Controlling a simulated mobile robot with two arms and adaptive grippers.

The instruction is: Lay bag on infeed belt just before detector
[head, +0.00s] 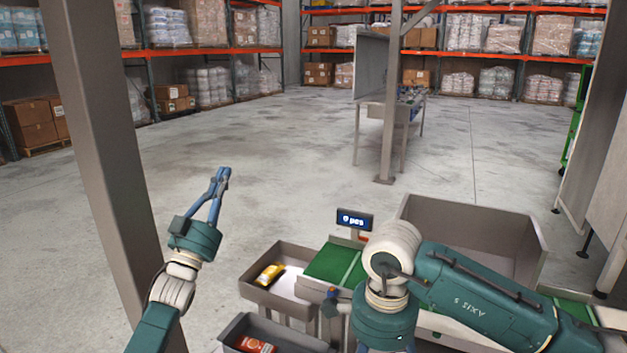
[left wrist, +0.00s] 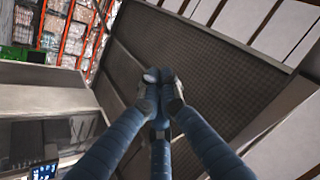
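A yellow bag (head: 270,273) lies in a grey tray (head: 247,290). A red bag (head: 256,346) lies in a nearer tray (head: 232,326), cut off by the bottom edge. A green belt (head: 333,264) runs beside the trays, partly hidden by my right arm. I cannot make out for certain which part is the detector. My left gripper (head: 222,175) is raised, left of and apart from the trays, its fingers together with nothing seen between them. The left wrist view also shows its closed fingertips (left wrist: 160,85).
A display reading "0 pcs" (head: 354,220) stands behind the belt. A large grey open box (head: 477,222) is right of it. Steel posts (head: 103,150) (head: 391,110) rise at left and centre. A table (head: 384,113) stands farther back. Open floor lies behind my left gripper.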

